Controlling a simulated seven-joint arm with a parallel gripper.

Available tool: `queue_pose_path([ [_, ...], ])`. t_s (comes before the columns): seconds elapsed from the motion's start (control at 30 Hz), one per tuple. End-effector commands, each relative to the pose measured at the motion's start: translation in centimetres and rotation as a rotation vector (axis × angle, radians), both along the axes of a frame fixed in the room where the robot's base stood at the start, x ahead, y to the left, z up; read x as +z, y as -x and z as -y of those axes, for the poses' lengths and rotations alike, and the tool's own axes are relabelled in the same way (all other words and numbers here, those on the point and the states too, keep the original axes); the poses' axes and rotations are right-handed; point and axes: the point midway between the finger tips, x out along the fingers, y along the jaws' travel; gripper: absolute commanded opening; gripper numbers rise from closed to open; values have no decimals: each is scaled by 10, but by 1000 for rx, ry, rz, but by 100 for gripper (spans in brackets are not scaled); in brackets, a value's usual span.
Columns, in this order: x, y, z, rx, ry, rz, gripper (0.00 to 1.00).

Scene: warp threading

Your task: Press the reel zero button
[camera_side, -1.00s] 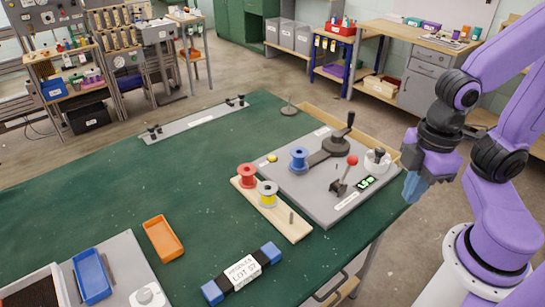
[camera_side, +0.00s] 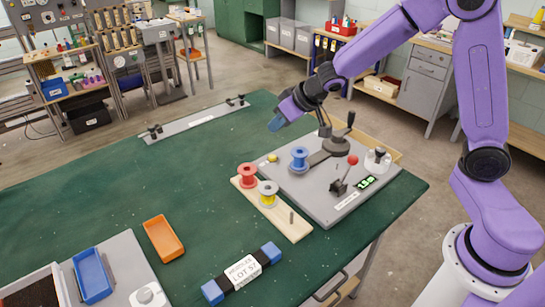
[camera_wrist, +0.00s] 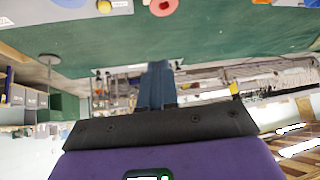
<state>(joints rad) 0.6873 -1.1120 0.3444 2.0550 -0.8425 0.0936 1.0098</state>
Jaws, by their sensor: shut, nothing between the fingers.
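The grey winding panel (camera_side: 318,205) sits at the table's right side. A small yellow button (camera_side: 272,158) is near its far left corner; in the wrist view it seems to be the yellow dot (camera_wrist: 103,5) at the top edge. My gripper (camera_side: 274,125) is above and beyond the button, clear of the panel, with its blue fingers tilted down to the left. The fingers (camera_wrist: 158,68) look closed together in the wrist view, with nothing held. A green lit display (camera_side: 366,182) is at the panel's right.
A blue spool (camera_side: 299,158), a crank (camera_side: 338,140) and a red-knobbed lever (camera_side: 345,175) stand on the panel. The green table (camera_side: 160,195) is open to the left.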

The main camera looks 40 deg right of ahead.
Motion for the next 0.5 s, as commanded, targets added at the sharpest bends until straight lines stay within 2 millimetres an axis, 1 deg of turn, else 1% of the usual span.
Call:
queue_pose_path([
  [0.03,-7,-16,6,-27,-33,4,0],
  [0.2,-27,-61,27,-96,-165,8,0],
  [0.33,-46,-86,45,-141,-270,-15,0],
  [0.4,-56,-95,55,-160,-321,-34,0],
  [0.5,-69,-103,68,-184,-385,-62,0],
])
